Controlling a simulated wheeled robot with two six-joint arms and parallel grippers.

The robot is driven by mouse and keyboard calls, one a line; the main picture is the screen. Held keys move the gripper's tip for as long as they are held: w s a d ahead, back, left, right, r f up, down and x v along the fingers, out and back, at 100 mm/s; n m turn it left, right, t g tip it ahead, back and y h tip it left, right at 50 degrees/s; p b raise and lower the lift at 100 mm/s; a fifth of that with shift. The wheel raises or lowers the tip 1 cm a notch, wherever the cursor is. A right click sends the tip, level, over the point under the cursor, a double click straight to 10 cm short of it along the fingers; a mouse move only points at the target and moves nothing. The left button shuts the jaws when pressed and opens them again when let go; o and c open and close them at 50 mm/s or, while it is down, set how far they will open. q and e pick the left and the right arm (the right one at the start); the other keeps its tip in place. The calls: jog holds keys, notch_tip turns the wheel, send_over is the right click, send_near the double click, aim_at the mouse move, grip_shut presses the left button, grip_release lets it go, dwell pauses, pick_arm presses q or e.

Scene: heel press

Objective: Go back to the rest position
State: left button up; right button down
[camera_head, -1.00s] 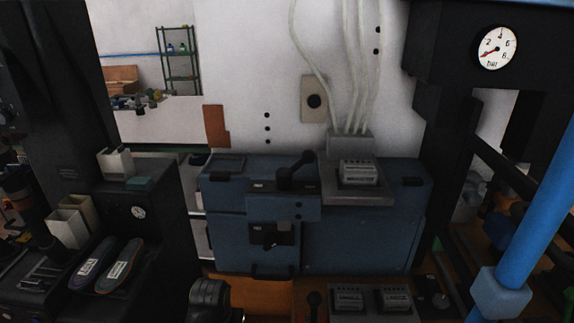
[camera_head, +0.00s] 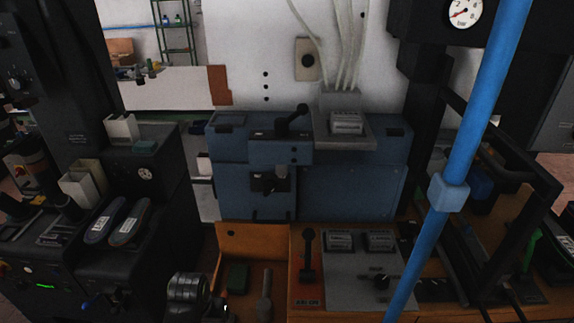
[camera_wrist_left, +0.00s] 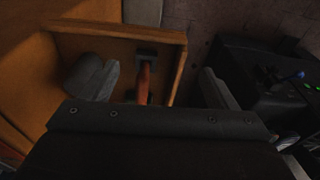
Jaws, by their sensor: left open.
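The left wrist view shows my left gripper (camera_wrist_left: 157,82) with two grey fingers spread wide apart and nothing held between them. An orange-red handle with dark ends (camera_wrist_left: 145,80) lies in the wooden tray (camera_wrist_left: 110,33) beyond, showing in the gap between the fingers. In the head view a dark rounded part of my left arm stands at the bottom, left of the wooden tray (camera_head: 250,238); the fingertips cannot be made out there. My right gripper is in neither view.
A blue machine (camera_head: 350,190) with a black lever stands behind the tray. A control panel (camera_head: 340,265) is right of it. A pair of shoe-shaped pieces (camera_head: 130,222) lies on the dark machine at left. A blue bar (camera_head: 470,135) crosses the right side.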

pick_arm(q)
jog(key=s+a+r+t+y, duration=0.15)
jog(key=s+a, duration=0.25)
jog(key=s, duration=0.4)
jog(key=s+a+r, duration=0.3)
jog(key=s, duration=0.5)
jog(key=s+a+r, duration=0.2)
jog(key=s+a, duration=0.2)
jog(key=s, duration=0.4)
notch_tip(320, 180, down, 24)
jog(key=a, duration=0.2)
jog(key=s+d+f+g, duration=0.2)
jog(key=s+f, duration=1.3)
jog(key=f, duration=0.1)
jog(key=shift+f+h, duration=0.35)
jog(key=shift+s, duration=0.1)
